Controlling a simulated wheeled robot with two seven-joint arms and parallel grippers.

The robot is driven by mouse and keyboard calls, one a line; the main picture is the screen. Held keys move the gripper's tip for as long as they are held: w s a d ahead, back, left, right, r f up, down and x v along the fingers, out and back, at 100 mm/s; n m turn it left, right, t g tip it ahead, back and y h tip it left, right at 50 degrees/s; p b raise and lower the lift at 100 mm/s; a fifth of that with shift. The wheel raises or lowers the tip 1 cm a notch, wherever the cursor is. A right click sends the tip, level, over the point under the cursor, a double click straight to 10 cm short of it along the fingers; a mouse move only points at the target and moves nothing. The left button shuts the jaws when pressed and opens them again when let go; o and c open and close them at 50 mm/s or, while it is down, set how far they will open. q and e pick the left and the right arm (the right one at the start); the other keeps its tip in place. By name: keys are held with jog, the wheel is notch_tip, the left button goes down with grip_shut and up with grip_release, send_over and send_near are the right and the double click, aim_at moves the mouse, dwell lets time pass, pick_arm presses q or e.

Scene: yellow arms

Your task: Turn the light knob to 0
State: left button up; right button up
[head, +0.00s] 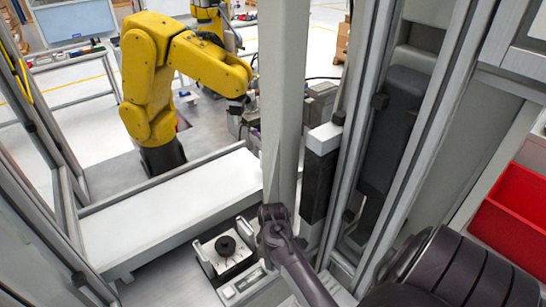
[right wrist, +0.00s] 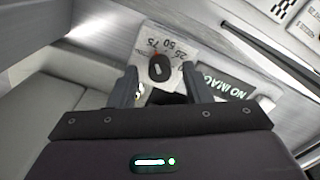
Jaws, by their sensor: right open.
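The light knob (head: 226,246) is a round black dial on a white plate (head: 238,262), on a small box below the white ledge. I cannot tell exactly which number the mark points to. My right gripper (right wrist: 160,75) is open, with one finger to each side of the knob in that view; contact is not clear. In the head view my right arm's end is just right of the knob. My left gripper is not in view.
A grey post (head: 283,110) rises right behind my right arm's end. A white ledge (head: 170,205) lies left of the knob. A yellow robot arm (head: 150,80) stands beyond it. A red bin (head: 515,220) is at the right. A sign (right wrist: 225,88) lies beside the dial plate.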

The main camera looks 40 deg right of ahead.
grip_shut()
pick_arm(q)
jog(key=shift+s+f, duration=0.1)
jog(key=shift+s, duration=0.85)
pick_arm(e)
jog(key=m, duration=0.5)
jog(key=shift+m, duration=0.4)
jog(key=m, duration=0.6)
jog(key=shift+d, duration=0.1)
jog(key=m, duration=0.6)
jog(key=shift+s+m, duration=0.1)
jog(key=shift+m, duration=0.2)
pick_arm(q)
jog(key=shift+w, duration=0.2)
pick_arm(e)
jog(key=m, duration=0.5)
jog(key=shift+m, duration=0.4)
